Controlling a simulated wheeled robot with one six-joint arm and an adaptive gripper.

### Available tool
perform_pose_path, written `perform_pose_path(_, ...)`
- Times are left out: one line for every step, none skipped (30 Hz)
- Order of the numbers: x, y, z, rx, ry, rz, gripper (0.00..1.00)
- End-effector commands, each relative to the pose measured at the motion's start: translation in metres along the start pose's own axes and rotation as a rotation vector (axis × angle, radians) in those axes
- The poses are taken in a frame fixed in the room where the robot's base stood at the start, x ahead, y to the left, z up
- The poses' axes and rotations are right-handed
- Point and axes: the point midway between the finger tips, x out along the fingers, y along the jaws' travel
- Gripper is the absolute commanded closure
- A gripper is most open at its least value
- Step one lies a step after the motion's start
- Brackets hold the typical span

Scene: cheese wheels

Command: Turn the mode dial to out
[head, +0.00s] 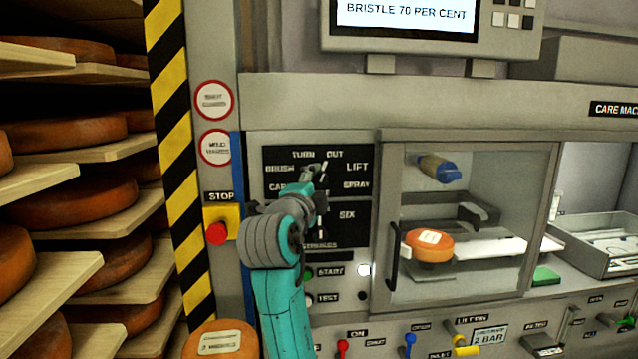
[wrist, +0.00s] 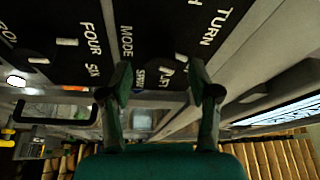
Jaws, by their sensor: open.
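The mode dial (head: 323,170) is on a black panel with TURN, OUT, LIFT, SPRAY and BRUSH labels around it. Its pale pointer mark seems to lean up toward OUT, but my gripper partly hides it, so the exact setting is unclear. My gripper (head: 311,176) is right at the dial in the head view. In the wrist view, the open fingers (wrist: 165,80) stand apart on either side of the dial (wrist: 180,66). I cannot tell whether a finger touches it. The TURN and MODE labels show nearby.
A second dial with FOUR and SIX labels (wrist: 66,42) sits beside it. START and TEST buttons (head: 308,272) are below. A red stop button (head: 216,234) is at left. A glass door (head: 480,285) with a cheese wheel (head: 430,246) behind it is at right.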

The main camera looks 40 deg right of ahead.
Motion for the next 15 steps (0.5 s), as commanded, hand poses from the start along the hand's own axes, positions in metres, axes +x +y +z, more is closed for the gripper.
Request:
perform_pose_path(-0.011, 0.0, 0.001, 0.002, -0.003, -0.001, 0.38)
perform_pose_path(-0.017, 0.0, 0.001, 0.001, -0.004, -0.002, 0.38)
perform_pose_path(-0.026, 0.0, 0.002, 0.001, -0.004, -0.002, 0.38)
perform_pose_path(-0.032, 0.0, 0.002, 0.0, -0.004, -0.001, 0.38)
perform_pose_path(-0.038, 0.0, 0.001, 0.0, -0.004, 0.0, 0.38)
perform_pose_path(-0.046, 0.0, 0.002, 0.001, -0.005, -0.001, 0.38)
perform_pose_path(-0.051, 0.0, 0.002, 0.001, -0.004, -0.001, 0.38)
perform_pose_path(-0.057, 0.0, 0.001, 0.001, -0.003, -0.001, 0.38)
perform_pose_path(-0.064, 0.0, 0.001, 0.001, -0.004, -0.001, 0.38)
perform_pose_path(-0.068, 0.001, 0.001, 0.001, -0.003, 0.0, 0.38)
perform_pose_path(-0.073, 0.001, 0.001, 0.0, -0.003, 0.0, 0.38)
perform_pose_path(-0.078, 0.0, 0.001, 0.0, -0.003, 0.0, 0.38)
perform_pose_path(-0.082, 0.0, 0.001, 0.0, -0.003, 0.0, 0.38)
perform_pose_path(-0.084, 0.0, 0.001, -0.001, -0.002, 0.0, 0.38)
perform_pose_path(-0.088, 0.0, 0.001, -0.001, -0.001, 0.0, 0.38)
